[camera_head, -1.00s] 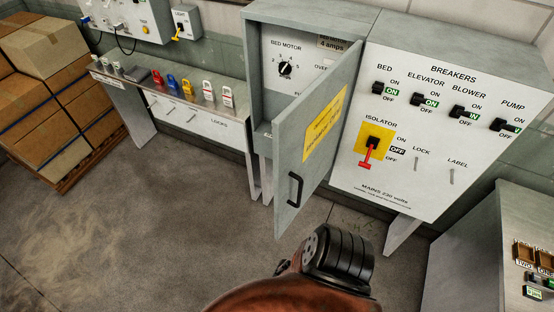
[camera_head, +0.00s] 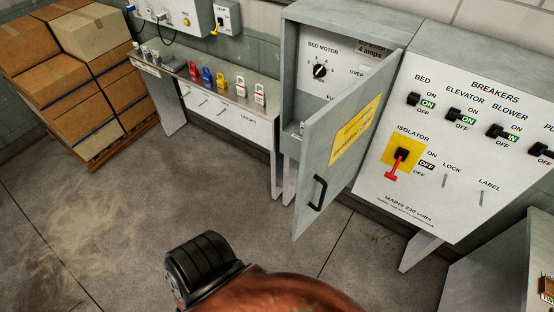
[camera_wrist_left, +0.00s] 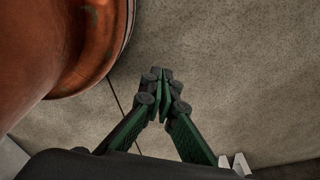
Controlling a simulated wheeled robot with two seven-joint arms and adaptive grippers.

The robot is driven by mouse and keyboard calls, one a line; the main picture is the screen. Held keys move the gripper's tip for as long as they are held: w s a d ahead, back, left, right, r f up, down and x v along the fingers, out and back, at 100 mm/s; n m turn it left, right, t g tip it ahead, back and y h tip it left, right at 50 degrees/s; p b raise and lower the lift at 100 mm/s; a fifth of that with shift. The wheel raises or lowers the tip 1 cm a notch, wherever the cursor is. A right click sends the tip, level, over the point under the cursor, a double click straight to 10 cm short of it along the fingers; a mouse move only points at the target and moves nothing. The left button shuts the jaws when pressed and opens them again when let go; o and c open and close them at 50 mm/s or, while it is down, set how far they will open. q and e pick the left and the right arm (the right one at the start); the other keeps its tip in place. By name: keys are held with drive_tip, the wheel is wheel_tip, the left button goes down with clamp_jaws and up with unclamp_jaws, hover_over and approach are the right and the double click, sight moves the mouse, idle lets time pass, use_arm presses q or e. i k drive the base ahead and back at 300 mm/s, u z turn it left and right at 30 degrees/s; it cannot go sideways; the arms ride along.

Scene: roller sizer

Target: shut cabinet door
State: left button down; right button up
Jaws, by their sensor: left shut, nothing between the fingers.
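The grey cabinet door (camera_head: 335,170) stands open in the head view. It is hinged on the right side of the bed motor cabinet (camera_head: 287,85) and swings out toward me. It has a yellow label (camera_head: 356,130) and a black handle (camera_head: 318,192) low on its free edge. My left gripper (camera_wrist_left: 163,75) shows in the left wrist view, shut and empty above the bare floor, with its fingertips together. The door does not show in that view. My right gripper is not in view.
The breaker panel (camera_head: 440,185) with a red isolator stands right of the door. A bench (camera_head: 230,115) with padlocks is left of the cabinet. Boxes (camera_head: 75,75) are stacked on a pallet at the far left. The floor (camera_head: 120,220) before the bench is clear.

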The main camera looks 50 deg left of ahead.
sight(336, 138)
drive_tip(key=u, duration=1.1)
drive_tip(key=i, duration=0.5)
drive_tip(key=z, duration=0.25)
drive_tip(key=k, duration=0.65)
drive_tip(key=u, duration=0.35)
